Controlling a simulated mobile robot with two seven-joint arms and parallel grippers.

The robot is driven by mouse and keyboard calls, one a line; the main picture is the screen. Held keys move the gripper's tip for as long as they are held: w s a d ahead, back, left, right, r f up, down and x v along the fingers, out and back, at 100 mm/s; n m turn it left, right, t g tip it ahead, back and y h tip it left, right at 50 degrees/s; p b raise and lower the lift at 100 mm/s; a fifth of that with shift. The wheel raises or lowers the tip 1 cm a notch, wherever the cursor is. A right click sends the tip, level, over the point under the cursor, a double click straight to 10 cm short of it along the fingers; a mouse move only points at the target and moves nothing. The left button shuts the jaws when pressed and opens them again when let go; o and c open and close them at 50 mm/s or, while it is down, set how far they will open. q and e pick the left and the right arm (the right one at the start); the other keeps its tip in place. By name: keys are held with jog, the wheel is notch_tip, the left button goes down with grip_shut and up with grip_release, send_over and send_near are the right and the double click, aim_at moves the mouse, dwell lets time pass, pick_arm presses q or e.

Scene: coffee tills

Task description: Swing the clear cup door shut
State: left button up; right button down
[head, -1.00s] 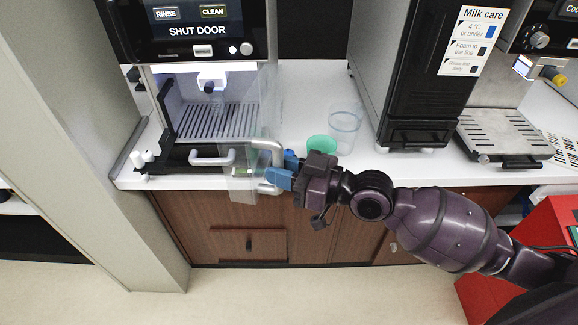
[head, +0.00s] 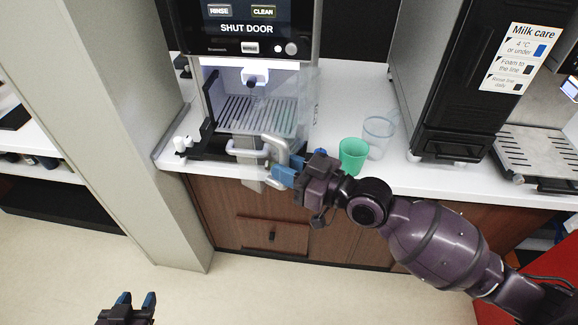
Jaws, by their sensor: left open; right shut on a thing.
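The clear cup door (head: 304,108) is a see-through panel hinged at the right side of the coffee machine's (head: 250,50) lit cup bay. It stands partly open, angled out past the counter's front edge. Its grey bar handle (head: 279,147) is at the door's free side, in front of the drip tray. My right gripper (head: 284,172) is shut on this handle with its blue fingertips. My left gripper (head: 136,301) is open and empty, low at the bottom left over the floor. The machine's screen reads SHUT DOOR.
A green cup (head: 353,156) and a clear cup (head: 378,137) stand on the white counter (head: 345,85) right of the door, close to my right arm. A black milk unit (head: 445,90) stands further right. A pale wall panel (head: 130,120) rises left of the counter.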

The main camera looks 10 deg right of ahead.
aim_at(262, 164)
jog(key=shift+w+a+p, duration=0.2)
jog(key=shift+w+a, duration=0.15)
jog(key=shift+a, duration=0.55)
jog(key=shift+w+a+p, duration=0.2)
jog(key=shift+w+a, duration=0.15)
jog(key=shift+a, duration=0.55)
jog(key=shift+x, duration=1.1)
jog(key=c, duration=0.9)
grip_release()
jog(key=shift+s+a, duration=0.1)
jog(key=shift+s, duration=0.1)
pick_arm(q)
jog(key=shift+w+r, duration=0.15)
jog(key=shift+r, duration=0.7)
jog(key=shift+f, duration=0.1)
pick_arm(e)
jog(key=shift+s+d, duration=0.15)
jog(key=shift+d, duration=0.2)
pick_arm(q)
jog(key=s+f+g, duration=0.1)
jog(key=s+f, duration=0.3)
jog(key=f, duration=0.3)
jog(key=shift+s+a+f, duration=0.2)
jog(key=shift+s+a, duration=0.1)
jog(key=shift+s, duration=0.1)
pick_arm(e)
jog(key=v, duration=1)
jog(key=shift+s, duration=0.1)
